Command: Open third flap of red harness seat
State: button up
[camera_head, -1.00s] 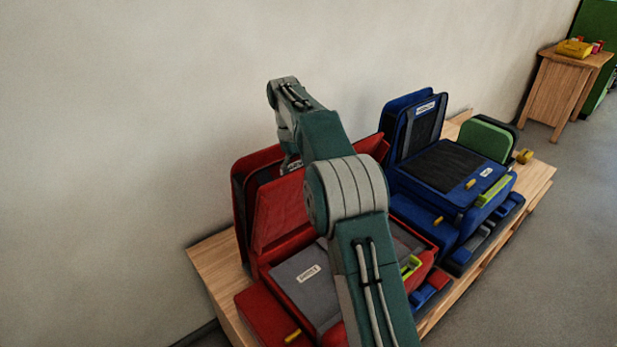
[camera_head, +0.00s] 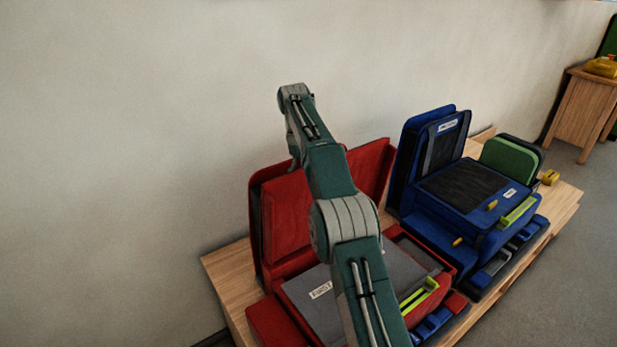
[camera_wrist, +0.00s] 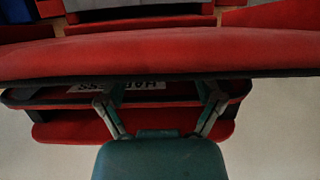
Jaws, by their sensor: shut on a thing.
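The red harness seat (camera_head: 273,322) stands on a wooden bench, with a grey inner panel labelled FIRST (camera_head: 321,290). A red flap (camera_head: 285,217) stands raised at its back left, and another red panel (camera_head: 372,168) rises behind my arm. In the wrist view, a wide red flap (camera_wrist: 160,55) crosses the picture in front of a red back part with an upside-down HARNESS label (camera_wrist: 150,87). My gripper (camera_wrist: 158,90) is shut at this flap's dark lower edge; its fingertips are partly hidden there. In the head view, my arm hides the gripper and the seat's middle.
A blue seat (camera_head: 465,195) stands close on the right, with a green pad (camera_head: 512,158) beyond it. The wooden bench (camera_head: 226,268) has a bare strip at the left. The wall is close behind. A small wooden table (camera_head: 583,115) stands far right.

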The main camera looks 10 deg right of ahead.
jog(key=shift+w+a+f, duration=0.1)
jog(key=shift+w+f, duration=0.05)
jog(key=shift+f, duration=0.05)
dwell(0.4)
jog(key=o, duration=1.1)
jog(key=shift+c, duration=0.2)
jog(key=shift+r, duration=0.2)
